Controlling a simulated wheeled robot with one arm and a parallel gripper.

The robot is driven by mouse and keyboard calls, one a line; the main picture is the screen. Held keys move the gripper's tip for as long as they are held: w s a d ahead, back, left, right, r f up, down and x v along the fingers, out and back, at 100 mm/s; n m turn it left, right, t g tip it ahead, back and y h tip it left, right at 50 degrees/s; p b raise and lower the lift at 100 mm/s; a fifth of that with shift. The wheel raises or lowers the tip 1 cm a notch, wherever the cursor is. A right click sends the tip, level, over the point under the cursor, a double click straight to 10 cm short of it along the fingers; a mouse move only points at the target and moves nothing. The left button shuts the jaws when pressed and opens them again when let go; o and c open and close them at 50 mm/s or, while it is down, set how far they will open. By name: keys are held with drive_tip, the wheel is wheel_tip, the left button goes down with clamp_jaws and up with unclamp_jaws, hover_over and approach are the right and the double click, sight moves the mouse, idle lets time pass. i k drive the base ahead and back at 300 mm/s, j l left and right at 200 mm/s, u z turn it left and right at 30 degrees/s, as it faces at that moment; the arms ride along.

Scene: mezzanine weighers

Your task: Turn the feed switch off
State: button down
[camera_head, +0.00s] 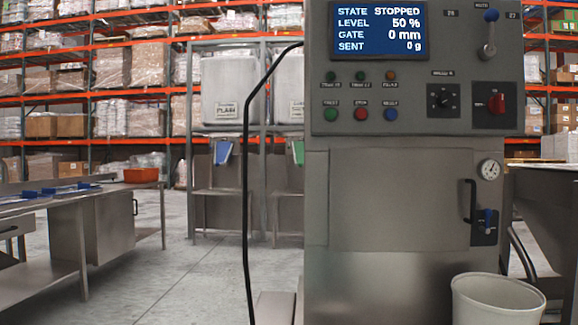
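A grey control panel (350,105) stands on the machine cabinet at centre right. A red rotary handle (497,104) sits on a dark plate at its right, pointing roughly upright. A black selector knob (444,97) on a dark square plate is to its left. The small labels are too blurred to tell which control is the feed switch. The screen (379,30) reads STATE STOPPED, LEVEL 50 %, GATE 0 mm, SENT 0 g. My gripper is not in view.
Several push buttons and lamps fill the panel's middle. A white bin (497,300) stands in front at right. A steel table (60,205) is left; open floor (190,275) lies between.

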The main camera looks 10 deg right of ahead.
sight(496, 105)
drive_tip(key=z, duration=1.4)
